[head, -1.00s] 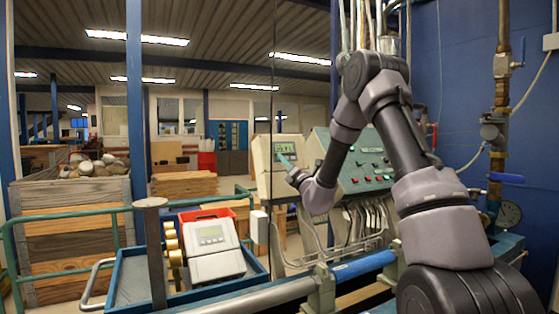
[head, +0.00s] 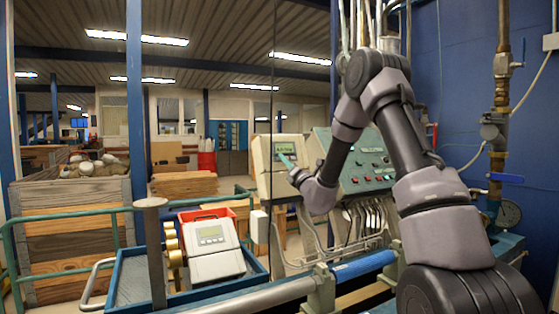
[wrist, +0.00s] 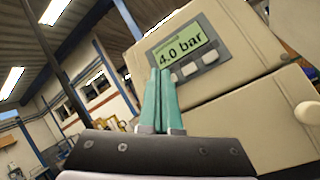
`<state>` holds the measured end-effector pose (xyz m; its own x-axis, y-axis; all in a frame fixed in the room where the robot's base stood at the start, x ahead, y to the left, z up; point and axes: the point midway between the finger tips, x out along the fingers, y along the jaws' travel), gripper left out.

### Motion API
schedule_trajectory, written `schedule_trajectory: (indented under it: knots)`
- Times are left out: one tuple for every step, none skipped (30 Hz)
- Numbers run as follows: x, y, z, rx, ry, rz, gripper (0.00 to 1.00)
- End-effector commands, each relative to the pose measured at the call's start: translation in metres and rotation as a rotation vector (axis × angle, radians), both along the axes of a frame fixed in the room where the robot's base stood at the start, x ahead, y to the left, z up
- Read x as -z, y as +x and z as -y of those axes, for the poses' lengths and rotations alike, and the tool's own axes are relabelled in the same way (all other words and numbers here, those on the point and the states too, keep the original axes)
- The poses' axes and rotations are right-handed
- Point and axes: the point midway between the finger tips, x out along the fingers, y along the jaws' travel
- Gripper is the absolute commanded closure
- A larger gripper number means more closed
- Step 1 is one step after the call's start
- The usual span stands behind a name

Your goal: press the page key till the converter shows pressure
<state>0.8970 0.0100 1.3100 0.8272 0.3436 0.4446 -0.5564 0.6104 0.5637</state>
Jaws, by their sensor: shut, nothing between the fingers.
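The converter (head: 264,168) is a beige box with a screen, left of the green control panel. In the wrist view its screen (wrist: 181,51) reads "4.0 bar", with a row of grey keys (wrist: 195,67) below it. My gripper (wrist: 163,75) is shut and empty, its green fingertips pointing at the left end of the key row. The fingers hide part of that end, and I cannot tell whether they touch a key. In the head view my gripper (head: 287,160) is in front of the converter's face.
A green panel (head: 362,165) with coloured buttons stands right of the converter. A blue tray (head: 130,280) holds a grey-white meter (head: 212,250) at the front left. Pipes, a valve and a gauge (head: 509,213) are on the right. A blue-and-grey pipe runs along the front.

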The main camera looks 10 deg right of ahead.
Motion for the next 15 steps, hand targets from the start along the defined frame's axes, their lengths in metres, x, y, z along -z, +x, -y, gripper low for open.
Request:
schedule_trajectory:
  knots:
    - [-0.0014,-0.0023,0.0008,0.000,0.000,0.001,1.00]
    - [-0.0019,-0.0031,0.0011,0.000,0.000,0.001,1.00]
    - [-0.0022,-0.0038,0.0012,0.000,0.000,0.001,1.00]
    - [-0.0023,-0.0040,0.0012,0.000,0.000,0.001,1.00]
    - [-0.0022,-0.0041,0.0012,0.000,0.000,0.001,1.00]
    - [-0.0021,-0.0040,0.0012,0.000,0.000,0.001,1.00]
    - [-0.0021,-0.0039,0.0011,0.000,0.000,0.001,1.00]
    - [-0.0021,-0.0039,0.0012,0.000,0.000,0.001,1.00]
    - [-0.0020,-0.0039,0.0011,0.000,0.000,0.001,1.00]
    - [-0.0020,-0.0039,0.0011,0.000,0.000,0.001,1.00]
    - [-0.0021,-0.0041,0.0013,0.000,0.000,0.001,1.00]
    - [-0.0025,-0.0049,0.0015,0.000,0.000,0.001,1.00]
    - [-0.0030,-0.0061,0.0019,0.000,0.000,0.001,1.00]
    - [-0.0036,-0.0078,0.0025,0.000,0.000,0.001,1.00]
    - [-0.0045,-0.0109,0.0035,0.000,0.000,0.000,1.00]
